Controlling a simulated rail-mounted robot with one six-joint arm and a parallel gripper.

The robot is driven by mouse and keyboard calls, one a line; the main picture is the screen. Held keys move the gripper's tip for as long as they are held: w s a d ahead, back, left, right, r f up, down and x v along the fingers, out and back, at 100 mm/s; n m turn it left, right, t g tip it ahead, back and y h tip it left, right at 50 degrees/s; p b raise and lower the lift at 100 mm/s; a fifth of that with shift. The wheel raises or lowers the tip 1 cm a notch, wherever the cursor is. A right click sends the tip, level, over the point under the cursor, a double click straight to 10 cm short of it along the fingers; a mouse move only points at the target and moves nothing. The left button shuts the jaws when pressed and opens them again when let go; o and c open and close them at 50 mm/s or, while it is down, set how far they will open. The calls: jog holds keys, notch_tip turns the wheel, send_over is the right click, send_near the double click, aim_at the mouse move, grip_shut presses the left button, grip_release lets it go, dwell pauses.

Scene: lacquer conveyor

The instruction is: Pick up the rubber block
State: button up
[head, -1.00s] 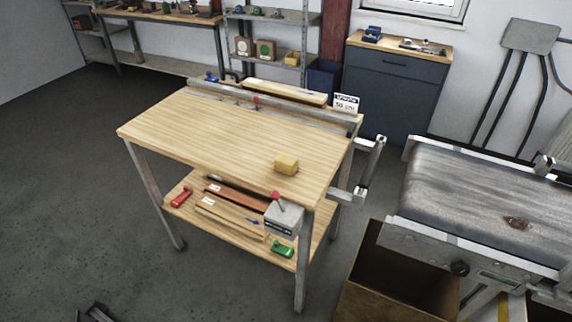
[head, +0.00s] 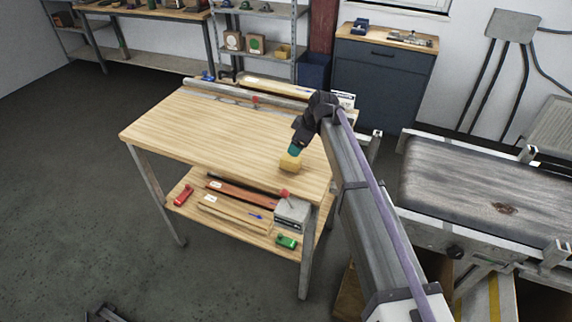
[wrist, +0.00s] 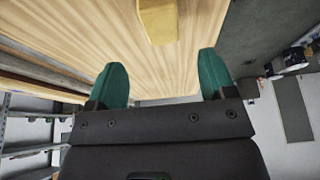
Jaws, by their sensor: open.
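The rubber block (head: 290,162) is a small yellow block on the wooden table top (head: 200,130), near its right front edge. My gripper (head: 296,150) is just above and behind the block in the head view, and its tip overlaps the block's top there. In the wrist view the block (wrist: 158,20) shows at the top edge, cut off by the frame. My gripper's two green fingers (wrist: 162,80) are spread apart with nothing between them, and the block lies beyond their tips. I cannot tell the exact gap to the block.
A metal fence rail (head: 250,93) runs along the table's back edge. The lower shelf (head: 190,210) holds boards, a grey box and small tools. A conveyor (head: 480,185) stands to the right, with a cardboard box (head: 347,300) near it. Most of the table top is clear.

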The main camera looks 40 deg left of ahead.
aim_at(291, 157)
jog(key=b+x, duration=0.3)
jog(key=x, duration=0.1)
jog(key=shift+f, duration=0.55)
jog(key=shift+a+r, duration=0.1)
jog(key=b+x, duration=0.5)
jog(key=shift+f, duration=0.25)
jog(key=shift+s+r, duration=0.1)
jog(key=shift+r, duration=0.2)
jog(key=shift+c, duration=0.2)
jog(key=c, duration=1)
